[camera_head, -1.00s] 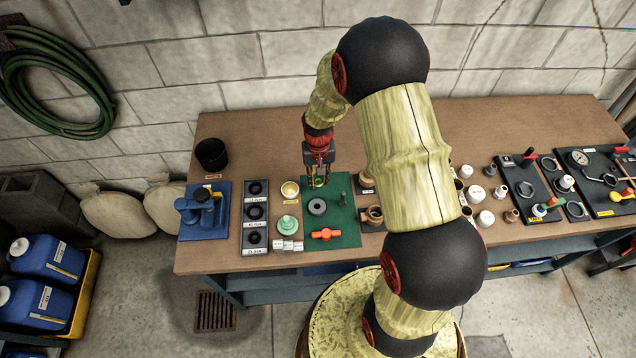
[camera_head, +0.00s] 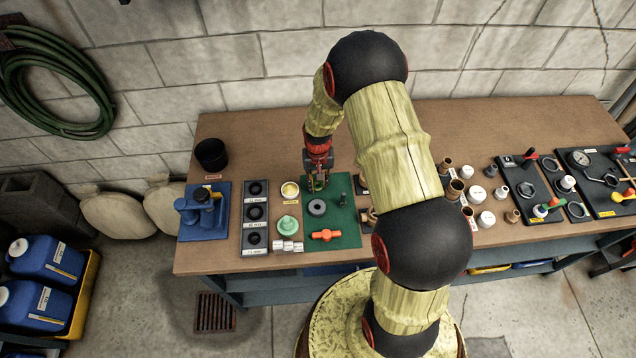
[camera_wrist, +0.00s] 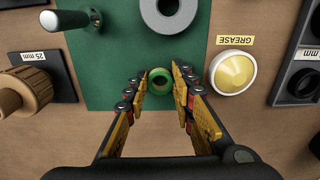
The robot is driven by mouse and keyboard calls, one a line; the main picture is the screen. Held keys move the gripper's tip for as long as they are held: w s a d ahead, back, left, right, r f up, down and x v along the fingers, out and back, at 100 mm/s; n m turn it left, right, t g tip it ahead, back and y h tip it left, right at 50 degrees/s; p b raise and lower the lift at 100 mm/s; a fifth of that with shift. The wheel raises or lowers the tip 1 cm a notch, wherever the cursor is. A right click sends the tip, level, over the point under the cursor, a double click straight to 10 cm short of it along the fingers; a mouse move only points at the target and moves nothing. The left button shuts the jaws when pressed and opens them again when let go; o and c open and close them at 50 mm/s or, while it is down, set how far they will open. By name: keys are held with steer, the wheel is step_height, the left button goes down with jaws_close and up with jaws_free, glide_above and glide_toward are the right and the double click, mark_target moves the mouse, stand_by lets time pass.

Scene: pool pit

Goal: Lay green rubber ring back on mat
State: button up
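The green rubber ring (camera_wrist: 160,80) shows in the wrist view between my two fingertips, with the green mat (camera_wrist: 105,90) behind it near the mat's edge. My gripper (camera_wrist: 161,86) has one finger on each side of the ring, very close to it. I cannot tell whether the pads touch it, or whether it rests on the mat or hangs just above. In the head view my gripper (camera_head: 319,184) is low over the far left part of the mat (camera_head: 346,222), and its fingers mostly hide the ring.
A thick grey ring (camera_head: 317,207), an orange valve part (camera_head: 326,235) and an upright dark green peg (camera_head: 343,199) stand on the mat. A yellow grease pot (camera_wrist: 234,72) is close beside my right finger in the wrist view. Brown fittings (camera_wrist: 20,92) are on the other side.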

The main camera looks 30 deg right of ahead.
steer(key=o, duration=0.4)
steer(key=s+a+r+n+t+p, duration=0.1)
steer(key=a+r, duration=0.1)
steer(key=r, duration=1)
steer(key=s+a+r, duration=0.1)
steer(key=r, duration=1.1)
steer(key=s+a+r+n+t, duration=0.1)
steer(key=s+a+r, duration=0.1)
steer(key=s+r, duration=0.4)
steer(key=s+a+r+n+t, duration=0.1)
steer(key=s+a+r+t, duration=0.1)
steer(key=s+r, duration=0.4)
steer(key=s+a+r+n+t, duration=0.1)
steer(key=s+a+r, duration=0.2)
steer(key=s+r, duration=0.3)
steer(key=shift+s+a+t, duration=0.15)
steer(key=shift+s+t, duration=0.15)
steer(key=shift+s, duration=1.15)
steer(key=shift+f, duration=0.1)
